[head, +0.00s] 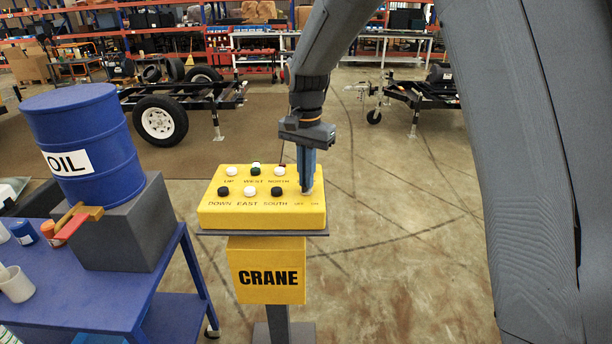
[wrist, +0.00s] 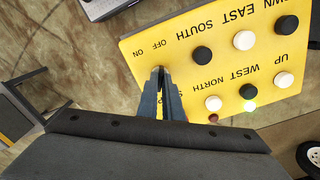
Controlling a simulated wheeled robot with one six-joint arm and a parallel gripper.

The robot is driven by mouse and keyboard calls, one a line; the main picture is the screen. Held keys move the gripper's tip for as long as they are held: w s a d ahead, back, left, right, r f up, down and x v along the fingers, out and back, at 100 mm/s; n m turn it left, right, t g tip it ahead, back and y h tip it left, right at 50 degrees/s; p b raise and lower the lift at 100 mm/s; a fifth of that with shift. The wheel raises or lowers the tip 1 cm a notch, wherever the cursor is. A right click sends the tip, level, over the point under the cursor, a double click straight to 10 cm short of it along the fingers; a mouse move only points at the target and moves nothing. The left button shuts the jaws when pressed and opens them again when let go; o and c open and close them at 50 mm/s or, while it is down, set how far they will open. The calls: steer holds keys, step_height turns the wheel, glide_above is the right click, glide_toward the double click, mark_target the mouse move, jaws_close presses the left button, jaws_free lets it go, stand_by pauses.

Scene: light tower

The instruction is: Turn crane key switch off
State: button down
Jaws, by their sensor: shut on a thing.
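The yellow crane control box (head: 230,217) stands on a post with a yellow CRANE sign (head: 267,271). My gripper (head: 307,190) points down at the box's right end, above the OFF and ON labels. Its fingers are shut on the key switch, which they mostly hide; a small light part shows at the fingertips. In the wrist view my gripper (wrist: 161,72) meets the box (wrist: 181,68) beside the OFF and ON labels. I cannot tell which way the key points. Black and white push buttons sit left of the gripper in the head view.
A blue cart (head: 90,290) at left carries a grey block (head: 125,225) with a blue oil drum (head: 80,135) on it. Trailer frames with wheels (head: 159,121) stand behind. The floor right of the box is clear.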

steer(key=shift+n, duration=0.3)
steer(key=n, duration=0.5)
steer(key=shift+p, duration=0.35)
steer(key=n, duration=0.6)
steer(key=shift+w+r, duration=0.1)
steer(key=shift+n, duration=0.3)
steer(key=c, duration=1.9)
jaws_free()
step_height(320, 180, up, 8)
steer(key=shift+f+b, duration=0.15)
steer(key=shift+b, duration=0.9)
